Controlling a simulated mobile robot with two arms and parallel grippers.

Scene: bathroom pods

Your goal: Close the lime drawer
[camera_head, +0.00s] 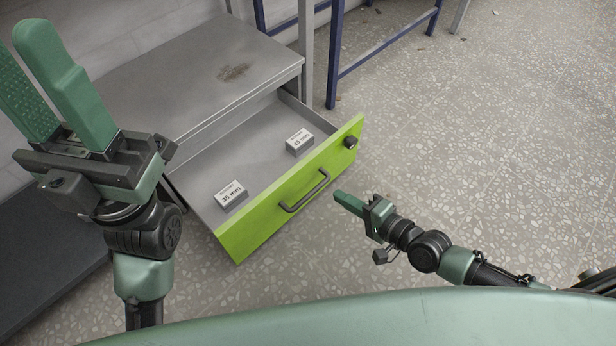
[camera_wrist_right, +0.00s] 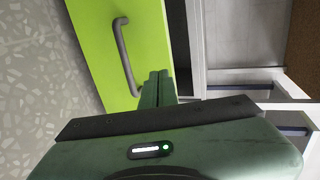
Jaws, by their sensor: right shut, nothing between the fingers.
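The lime drawer (camera_head: 262,213) is pulled out of a grey cabinet (camera_head: 210,65). Its green front has a dark bar handle (camera_head: 305,192) and a black knob (camera_head: 351,142). Two small white labelled boxes, one (camera_head: 231,194) near the left and one (camera_head: 299,141) near the right, lie inside. My right gripper (camera_head: 337,197) is shut and empty, in front of the drawer face, to the right of the handle. In the right wrist view its fingers (camera_wrist_right: 159,86) point at the lime front (camera_wrist_right: 88,40), beside the handle (camera_wrist_right: 124,55). My left gripper (camera_head: 45,85) is raised at the left, its two fingers apart.
The speckled floor (camera_head: 480,150) is open to the right of the drawer. A dark flat surface (camera_head: 45,270) lies at the lower left. A dark stain (camera_head: 234,71) marks the cabinet top.

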